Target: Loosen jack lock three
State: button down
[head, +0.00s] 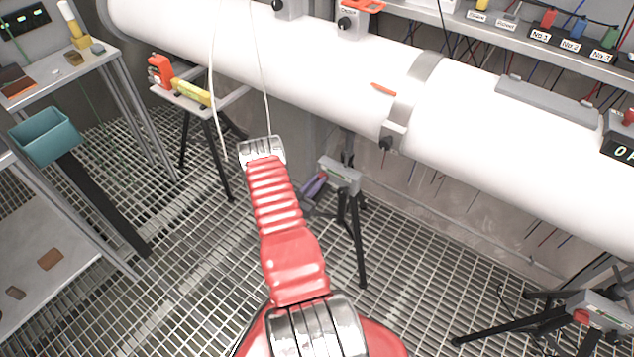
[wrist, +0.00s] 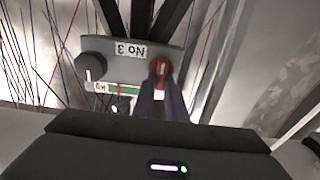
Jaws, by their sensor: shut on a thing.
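The jack marked No 3 has a grey head (head: 341,174) on a black tripod under the white pipe. In the wrist view its grey panel (wrist: 125,65) appears upside down. The red lock (wrist: 162,66) sits at the panel's right, beside the No 3 label (wrist: 130,50). My gripper's dark purple fingers (wrist: 161,92) come up to the lock from below and are shut on it; their tips partly cover it.
The white pipe (head: 300,65) runs above the jack. Another jack (head: 600,308) stands at lower right. A stand with orange and yellow tools (head: 180,97) is at left. Thin wires hang behind.

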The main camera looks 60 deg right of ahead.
jog(key=shift+n, duration=0.4)
jog(key=n, duration=0.5)
jog(key=w+n, duration=0.1)
jog(key=n, duration=0.4)
jog(key=f+n, duration=0.1)
jog(key=n, duration=0.4)
jog(key=shift+w+d+n, duration=0.15)
jog(key=shift+w+n, duration=0.1)
jog(key=shift+n, duration=0.05)
dwell(0.5)
jog(key=c, duration=1.8)
grip_release()
jog(key=shift+s, duration=0.1)
